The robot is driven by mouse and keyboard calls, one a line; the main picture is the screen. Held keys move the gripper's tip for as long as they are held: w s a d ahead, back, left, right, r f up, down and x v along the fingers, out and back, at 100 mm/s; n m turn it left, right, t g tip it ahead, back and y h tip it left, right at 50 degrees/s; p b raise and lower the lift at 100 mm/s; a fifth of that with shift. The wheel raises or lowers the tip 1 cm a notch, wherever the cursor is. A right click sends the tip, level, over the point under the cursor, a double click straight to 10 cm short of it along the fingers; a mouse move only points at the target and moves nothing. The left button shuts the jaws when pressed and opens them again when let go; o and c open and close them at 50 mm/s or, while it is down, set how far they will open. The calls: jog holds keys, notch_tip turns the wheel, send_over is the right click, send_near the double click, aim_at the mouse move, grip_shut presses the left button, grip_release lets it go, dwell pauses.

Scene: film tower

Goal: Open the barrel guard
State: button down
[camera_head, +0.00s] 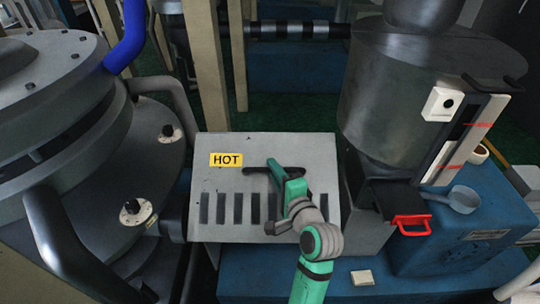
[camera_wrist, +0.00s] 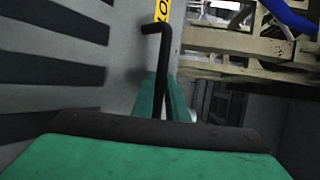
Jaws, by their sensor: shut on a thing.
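The barrel guard (camera_head: 212,178) is a grey cover with a yellow HOT label and a row of dark slots. It spans between the large round grey vessel and the metal hopper unit. A dark bar handle (camera_head: 257,170) sits on its upper part. My green gripper (camera_head: 283,172) is at this handle, shut on it. In the wrist view, the black bent handle (camera_wrist: 166,60) runs down between the green fingertips (camera_wrist: 163,98), with part of the yellow label behind it. The slotted guard face (camera_wrist: 110,85) fills the left there. The fingers hide part of the handle in the head view.
The round vessel (camera_head: 60,90) with pipes stands close on the left. The metal hopper (camera_head: 400,95) stands on the right, with a red-handled tray (camera_head: 411,225) and a scoop (camera_head: 464,199) below it. Beige posts (camera_head: 205,65) rise behind the guard.

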jog(key=shift+s+a+f, duration=0.2)
jog(key=shift+s+f, duration=0.45)
jog(key=shift+f, duration=0.2)
jog(key=shift+d, duration=0.1)
jog(key=shift+r, duration=0.1)
jog(key=c, duration=2.1)
grip_release()
jog(key=shift+w, duration=0.1)
jog(key=shift+o, duration=0.3)
jog(key=shift+w, duration=0.1)
jog(key=shift+d, duration=0.25)
jog(key=shift+a+r, duration=0.1)
jog(key=shift+a, duration=0.2)
jog(key=shift+s+d, duration=0.15)
jog(key=shift+s, duration=0.1)
